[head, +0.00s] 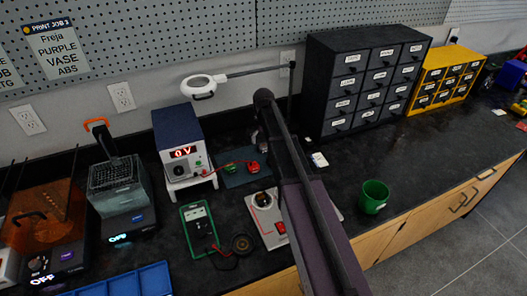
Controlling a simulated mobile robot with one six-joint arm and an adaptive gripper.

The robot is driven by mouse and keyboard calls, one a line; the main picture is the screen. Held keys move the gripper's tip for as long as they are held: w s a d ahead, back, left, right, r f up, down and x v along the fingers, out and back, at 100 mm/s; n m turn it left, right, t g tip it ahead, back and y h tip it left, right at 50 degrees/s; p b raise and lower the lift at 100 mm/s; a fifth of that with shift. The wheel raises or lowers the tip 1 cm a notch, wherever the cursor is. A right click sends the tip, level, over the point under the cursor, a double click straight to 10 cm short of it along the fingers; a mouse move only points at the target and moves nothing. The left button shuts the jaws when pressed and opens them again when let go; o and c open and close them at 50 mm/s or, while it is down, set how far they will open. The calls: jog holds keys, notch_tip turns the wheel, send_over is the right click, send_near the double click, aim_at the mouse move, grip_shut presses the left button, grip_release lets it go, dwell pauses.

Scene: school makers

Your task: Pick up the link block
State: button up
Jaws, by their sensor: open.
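I cannot clearly make out which thing is the link block. A small whitish block-like item (319,160) lies on the dark worktop just right of my arm; it may be the link block, but it is too small to tell. My gripper (262,143) shows only in part at the far end of my arm, beside the dark green board with red and green clips (235,180). Its jaws are open, and the fingertips are mostly hidden by my arm. I see nothing held in it.
A power supply (180,140) reading 0 V, a green meter (200,229) and a switch panel (263,212) stand left of my arm. A green cup (374,196) stands to the right. Dark drawers (362,85) and yellow drawers (445,78) line the wall. Worktop right of the cup is clear.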

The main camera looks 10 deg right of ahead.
aim_at(264, 146)
jog(key=shift+s+f+b, duration=0.1)
jog(key=shift+f+b, duration=1.25)
jog(key=shift+f, duration=0.3)
jog(key=c, duration=1.1)
